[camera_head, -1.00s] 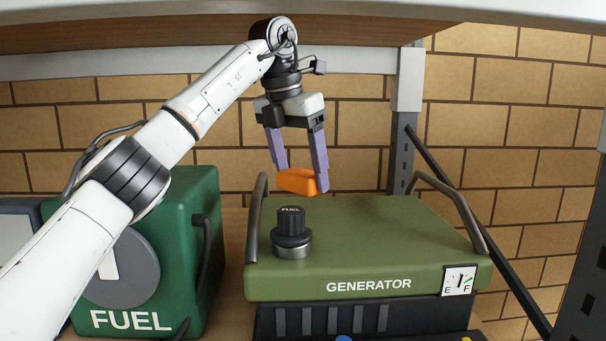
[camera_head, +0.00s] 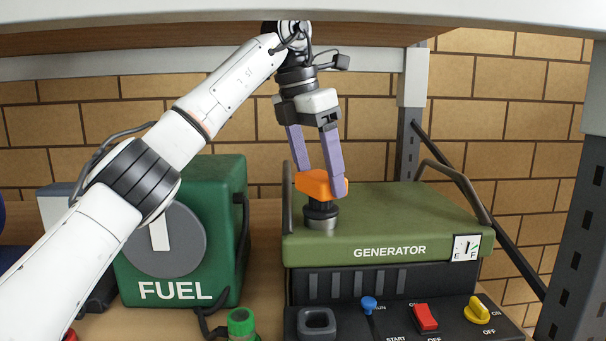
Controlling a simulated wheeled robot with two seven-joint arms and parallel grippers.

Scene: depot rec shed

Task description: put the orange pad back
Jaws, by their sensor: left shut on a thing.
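The orange pad (camera_head: 313,186) is a small block between the purple fingers of my left gripper (camera_head: 320,180), which is shut on it. The pad hides the upper part of the black fuel cap (camera_head: 321,215) on the green generator (camera_head: 390,215). I cannot tell whether the pad touches the cap or is just above it. My right gripper is not in view.
A green fuel can (camera_head: 225,255) stands left of the generator, partly behind my left arm. The generator's front panel has a blue knob (camera_head: 369,304), a red switch (camera_head: 426,318) and a yellow knob (camera_head: 478,308). A shelf board (camera_head: 360,32) is overhead. A bottle with a green cap (camera_head: 241,321) is in front.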

